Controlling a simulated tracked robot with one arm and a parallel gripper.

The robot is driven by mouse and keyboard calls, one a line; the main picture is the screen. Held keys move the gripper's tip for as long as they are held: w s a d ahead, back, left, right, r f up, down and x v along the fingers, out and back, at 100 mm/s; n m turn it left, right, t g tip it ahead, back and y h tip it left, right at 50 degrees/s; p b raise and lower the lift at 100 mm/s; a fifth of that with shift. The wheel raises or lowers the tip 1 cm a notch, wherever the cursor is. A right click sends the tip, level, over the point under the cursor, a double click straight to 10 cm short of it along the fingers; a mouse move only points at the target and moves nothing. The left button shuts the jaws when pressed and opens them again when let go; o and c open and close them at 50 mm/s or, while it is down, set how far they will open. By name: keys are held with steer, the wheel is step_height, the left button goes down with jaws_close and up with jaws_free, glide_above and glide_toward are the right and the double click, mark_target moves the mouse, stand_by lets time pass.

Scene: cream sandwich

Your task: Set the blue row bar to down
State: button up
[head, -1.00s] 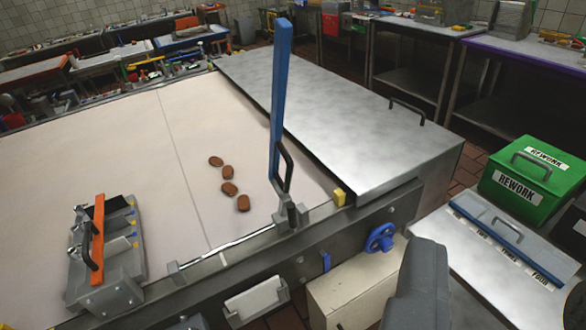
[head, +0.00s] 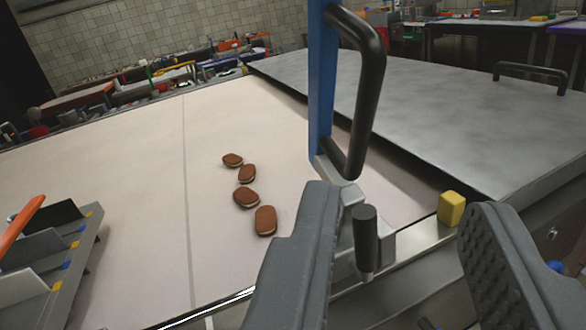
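The blue row bar (head: 321,75) stands upright at the near edge of the belt, its top out of the picture. A black handle (head: 374,85) sticks out from its side, and its foot is a grey bracket with a dark peg (head: 367,238). My gripper (head: 400,225) is open, its two grey fingers wide apart at the bottom of the view. The peg and the lower bracket show between the fingers; the left finger hides part of the bracket. I see no contact with the handle, which is above and beyond the fingertips.
Several brown sandwich cookies (head: 246,198) lie in a slanting row on the pale belt (head: 140,150). A metal cover (head: 440,120) with a handle is at right, and a yellow block (head: 451,208) sits on the near rail. A divider rack (head: 50,265) is at left.

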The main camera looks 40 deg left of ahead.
mark_target(364, 120)
steer(key=x, duration=0.4)
steer(key=p+x, duration=0.1)
steer(key=x, duration=0.3)
steer(key=a+x, duration=0.1)
steer(key=x, duration=0.3)
steer(key=shift+w+a+f+p, duration=0.2)
steer(key=shift+f+p, duration=0.15)
steer(key=shift+f, duration=0.05)
steer(key=shift+w+a+f, duration=0.1)
steer(key=shift+w+a, duration=0.05)
steer(key=shift+w, duration=0.25)
steer(key=shift+c, duration=0.3)
